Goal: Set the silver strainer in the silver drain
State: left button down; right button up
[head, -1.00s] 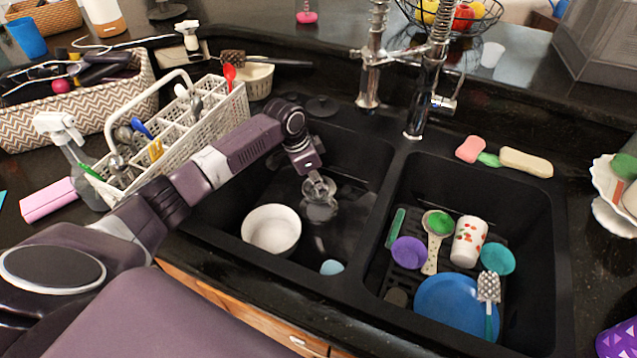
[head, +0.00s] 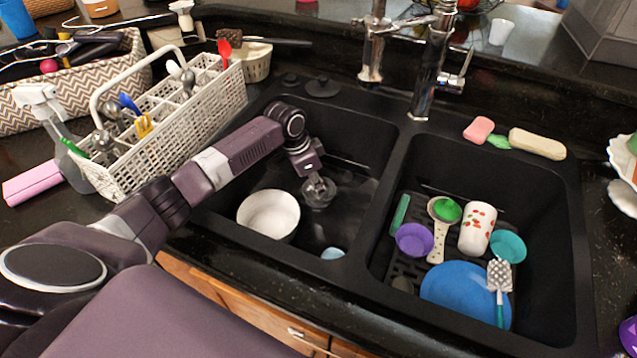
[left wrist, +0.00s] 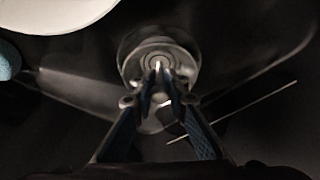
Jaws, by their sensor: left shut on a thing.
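My left gripper (head: 319,188) reaches down into the left basin (head: 345,230), its fingers pointing at the basin floor. In the left wrist view (left wrist: 161,88) the fingers are closed together on the small bright knob of the silver strainer (left wrist: 158,62), which shows as concentric rings. The silver drain (left wrist: 131,66) shows as a wider round rim around and below the strainer. The strainer is over or within the drain; I cannot tell whether it is fully seated. In the head view the gripper partly hides both. My right gripper is not in view.
A white bowl (head: 268,213) stands left of the gripper, with a light blue item (head: 332,253) nearer the front. A divider (head: 378,205) separates the right basin, which holds dishes. A white cutlery basket (head: 175,125) stands behind my left arm. The faucet (head: 428,75) rises behind.

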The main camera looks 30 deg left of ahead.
pick_arm(q)
jog(key=shift+f, duration=0.25)
jog(key=shift+f, duration=0.45)
jog(key=c, duration=1.8)
grip_release()
jog(key=shift+s, duration=0.1)
jog(key=v, duration=1.2)
